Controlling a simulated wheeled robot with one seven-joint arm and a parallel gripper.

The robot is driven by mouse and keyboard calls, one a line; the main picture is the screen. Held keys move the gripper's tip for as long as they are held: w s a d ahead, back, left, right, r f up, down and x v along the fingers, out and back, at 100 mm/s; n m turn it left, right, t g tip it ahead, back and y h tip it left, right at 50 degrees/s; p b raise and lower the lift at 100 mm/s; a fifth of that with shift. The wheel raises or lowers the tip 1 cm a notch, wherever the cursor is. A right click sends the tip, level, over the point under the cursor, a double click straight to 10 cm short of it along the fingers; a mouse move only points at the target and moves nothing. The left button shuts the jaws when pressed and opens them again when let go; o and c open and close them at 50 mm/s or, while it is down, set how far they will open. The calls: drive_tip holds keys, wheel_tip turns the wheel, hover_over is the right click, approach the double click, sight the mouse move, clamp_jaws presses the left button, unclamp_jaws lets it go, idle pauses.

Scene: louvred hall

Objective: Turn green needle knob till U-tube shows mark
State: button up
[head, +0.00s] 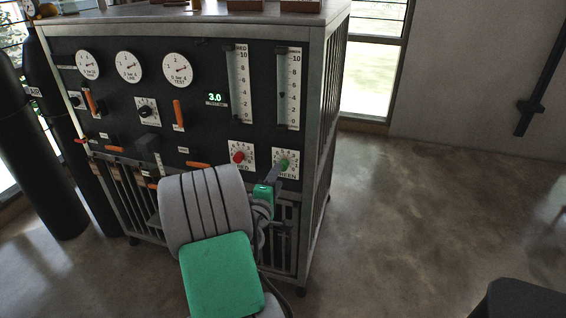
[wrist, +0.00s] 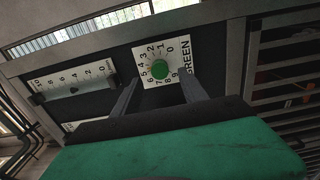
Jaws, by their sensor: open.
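The green knob (head: 282,164) is on a white numbered dial marked GREEN, low on the right of the dark panel. In the wrist view the knob (wrist: 160,69) sits between my fingertips. My gripper (head: 274,174) is open, with its fingers pointing at the dial; whether they touch the knob I cannot tell. The straight green scale tube (head: 288,88) above the knob is marked 0 to 10, with a dark marker near 4 to 5. This tube also shows in the wrist view (wrist: 70,80). I make out no U-shaped tube.
A red knob (head: 238,157) and a second scale tube (head: 238,85) are just left. Black cylinders (head: 45,150) stand left. Floor is clear at right.

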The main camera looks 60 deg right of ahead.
drive_tip(key=d, duration=0.2)
drive_tip(key=d+p, duration=0.1)
drive_tip(key=w+d+p, duration=0.1)
drive_tip(key=d, duration=0.1)
drive_tip(key=shift+d, duration=0.35)
clamp_jaws()
idle(0.3)
idle(0.9)
